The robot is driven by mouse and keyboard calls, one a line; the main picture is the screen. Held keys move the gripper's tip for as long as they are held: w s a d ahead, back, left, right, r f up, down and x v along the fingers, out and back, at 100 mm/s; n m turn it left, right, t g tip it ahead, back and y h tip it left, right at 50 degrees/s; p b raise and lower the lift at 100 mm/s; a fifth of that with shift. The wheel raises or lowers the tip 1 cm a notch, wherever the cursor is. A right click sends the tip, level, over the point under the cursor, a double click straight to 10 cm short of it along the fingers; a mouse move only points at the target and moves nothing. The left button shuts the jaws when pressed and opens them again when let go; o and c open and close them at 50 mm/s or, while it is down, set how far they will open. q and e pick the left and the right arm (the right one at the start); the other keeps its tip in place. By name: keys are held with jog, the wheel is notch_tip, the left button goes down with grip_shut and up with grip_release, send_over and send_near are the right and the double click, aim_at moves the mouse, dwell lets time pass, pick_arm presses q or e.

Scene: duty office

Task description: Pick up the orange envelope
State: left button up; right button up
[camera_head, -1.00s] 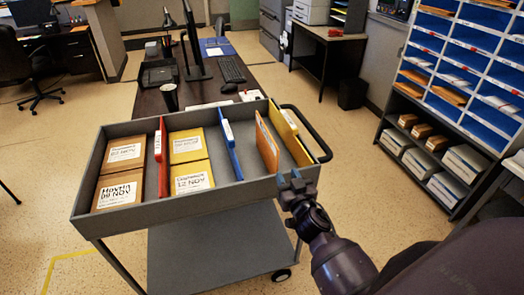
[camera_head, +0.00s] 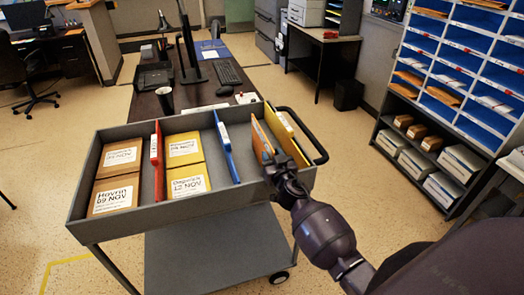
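The orange envelope (camera_head: 261,143) stands on edge, leaning, in the right-hand compartment of the grey cart tray (camera_head: 160,217). It is between the blue divider and the yellow divider (camera_head: 294,142). My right gripper (camera_head: 276,167) is at the envelope's near end, over the tray's front wall, and covers part of it. The fingers are dark and small here, so I cannot tell whether they are apart or closed on the envelope. My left gripper is not in view.
Brown envelopes (camera_head: 117,174) and yellow envelopes (camera_head: 187,167) lie in the left compartments, split by a red divider (camera_head: 157,160). A blue divider (camera_head: 226,147) stands right of them. A desk with a black cup (camera_head: 165,99) is behind the cart. Shelves (camera_head: 440,130) stand right.

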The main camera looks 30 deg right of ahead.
grip_shut()
dwell(0.5)
notch_tip(320, 180, up, 9)
jog(key=p, duration=0.4)
notch_tip(320, 180, up, 11)
jog(key=p, duration=0.1)
jog(key=shift+p, duration=0.4)
